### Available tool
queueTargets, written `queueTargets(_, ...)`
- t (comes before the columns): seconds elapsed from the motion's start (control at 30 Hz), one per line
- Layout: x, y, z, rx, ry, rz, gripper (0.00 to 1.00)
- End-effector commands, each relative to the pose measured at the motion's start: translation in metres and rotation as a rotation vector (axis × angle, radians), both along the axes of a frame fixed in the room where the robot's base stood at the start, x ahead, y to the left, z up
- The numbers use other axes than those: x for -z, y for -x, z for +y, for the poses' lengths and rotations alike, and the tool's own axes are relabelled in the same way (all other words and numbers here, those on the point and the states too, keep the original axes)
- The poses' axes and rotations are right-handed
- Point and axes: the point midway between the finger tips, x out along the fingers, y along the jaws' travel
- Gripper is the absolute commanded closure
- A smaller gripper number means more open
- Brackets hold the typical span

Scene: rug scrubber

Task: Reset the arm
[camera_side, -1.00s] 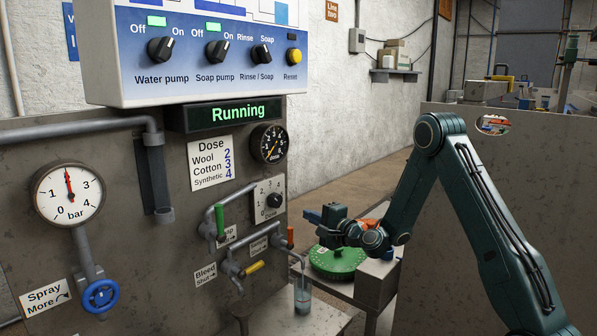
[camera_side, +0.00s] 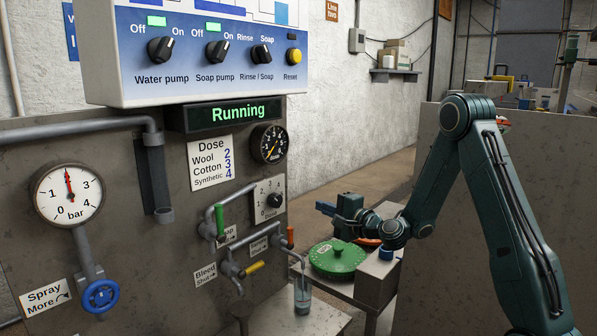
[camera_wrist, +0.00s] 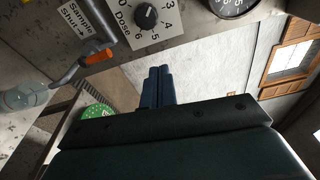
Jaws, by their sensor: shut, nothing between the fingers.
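My gripper (camera_side: 326,208) is in the side view, right of the machine panel, above and a little behind the green round lid (camera_side: 338,259). Its blue fingers point left and are together, with nothing between them. The wrist view shows the same shut fingers (camera_wrist: 157,87) over open background, apart from the panel. The green lid also shows in part in the wrist view (camera_wrist: 95,112), low at the left. My gripper touches nothing that I can see.
The dose dial (camera_side: 274,200), the orange-handled sample tap (camera_side: 290,237) and the yellow bleed handle (camera_side: 254,267) stick out left of my gripper. A glass of liquid (camera_side: 302,296) stands below the tap. The display (camera_side: 238,114) reads Running. Open floor lies behind.

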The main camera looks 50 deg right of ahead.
Motion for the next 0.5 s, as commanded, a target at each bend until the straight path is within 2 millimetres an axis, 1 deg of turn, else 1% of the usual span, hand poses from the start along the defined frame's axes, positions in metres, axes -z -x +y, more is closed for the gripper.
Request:
queueTargets(0.17, -0.004, -0.001, 0.008, -0.028, 0.027, 0.008, 1.00)
queueTargets(0.27, -0.011, -0.002, 0.023, -0.074, 0.075, 0.024, 1.00)
queueTargets(0.37, -0.020, -0.001, 0.043, -0.142, 0.149, 0.049, 1.00)
queueTargets(0.5, -0.032, 0.004, 0.080, -0.265, 0.291, 0.101, 1.00)
